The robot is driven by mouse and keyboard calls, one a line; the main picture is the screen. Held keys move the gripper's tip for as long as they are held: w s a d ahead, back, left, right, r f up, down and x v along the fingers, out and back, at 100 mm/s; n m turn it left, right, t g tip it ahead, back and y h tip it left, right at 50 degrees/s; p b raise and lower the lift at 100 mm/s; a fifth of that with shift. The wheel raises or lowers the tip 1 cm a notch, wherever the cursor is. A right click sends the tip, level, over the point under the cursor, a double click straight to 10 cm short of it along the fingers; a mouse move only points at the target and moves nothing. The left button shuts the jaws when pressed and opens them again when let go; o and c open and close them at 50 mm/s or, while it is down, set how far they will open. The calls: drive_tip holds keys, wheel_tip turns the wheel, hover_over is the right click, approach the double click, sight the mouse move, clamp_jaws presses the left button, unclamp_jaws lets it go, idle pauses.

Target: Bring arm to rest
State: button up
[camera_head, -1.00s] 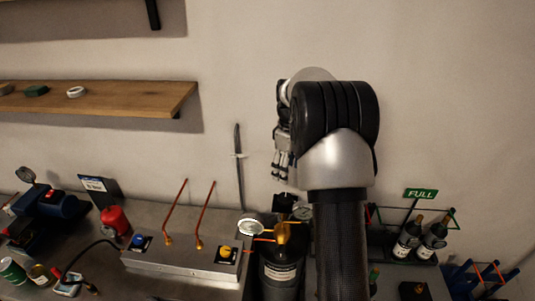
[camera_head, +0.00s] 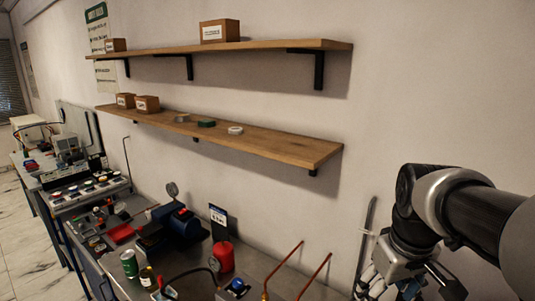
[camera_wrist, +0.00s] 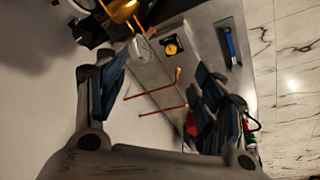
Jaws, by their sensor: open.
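My gripper (camera_head: 402,282) is at the lower right in the head view, beside the wall and above the bench, with its fingers pointing down and partly cut off by the frame edge. In the wrist view my gripper (camera_wrist: 162,78) has its two fingers spread wide apart, with nothing between them but the bench area beyond. My arm reaches in from the right edge of the head view, bent at the wrist.
Two copper tubes (camera_head: 284,268) rise from the bench (camera_head: 262,262) left of my gripper. A wooden shelf (camera_head: 285,148) is up and left. A red canister (camera_head: 223,257) and a blue pump (camera_head: 183,226) stand on the bench. The wall above my arm is clear.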

drive_tip(key=s+a+f+m+t+b, duration=0.1)
drive_tip(key=s+a+f+b, duration=0.2)
drive_tip(key=s, duration=0.5)
drive_tip(key=s+a+f+m+t+b, duration=0.1)
drive_tip(key=s+a+f+b, duration=0.2)
drive_tip(key=s+f, duration=0.3)
drive_tip(key=shift+s+a+f+y, duration=0.25)
drive_tip(key=shift+s+a+y, duration=0.05)
drive_tip(key=shift+s+a, duration=0.6)
drive_tip(key=shift+d+m, duration=0.15)
drive_tip(key=shift+m, duration=0.15)
